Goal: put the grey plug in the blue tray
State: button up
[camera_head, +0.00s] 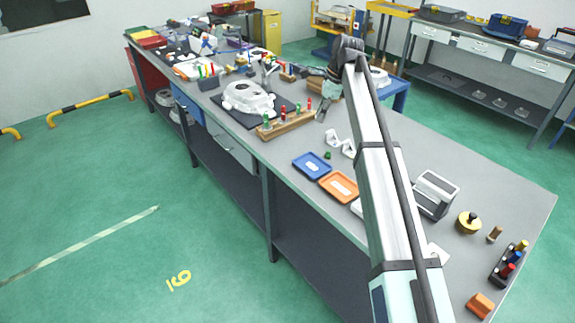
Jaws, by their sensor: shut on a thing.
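The blue tray (312,166) lies near the left edge of the long grey bench, left of my arm. It holds only a small pale label that I can see. I see no other grey plug.
An orange tray (339,187) lies just in front of the blue one. A wooden rack (286,124) with coloured pegs and a white casting (248,98) on a dark mat stand beyond. White brackets (333,138) and a small green piece (327,155) lie close to the blue tray.

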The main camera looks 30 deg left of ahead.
aim_at(311, 166)
jog(key=shift+s+a, duration=0.1)
jog(key=shift+a, duration=0.35)
jog(key=shift+a+f, duration=0.2)
jog(key=shift+f, duration=0.15)
notch_tip(311, 166, down, 19)
jog(key=p, duration=0.4)
jog(key=shift+f, duration=0.15)
jog(key=shift+f, duration=0.1)
jog(key=o, duration=0.7)
jog(key=b+v, duration=0.2)
jog(key=v, duration=1)
jog(key=shift+d, duration=0.1)
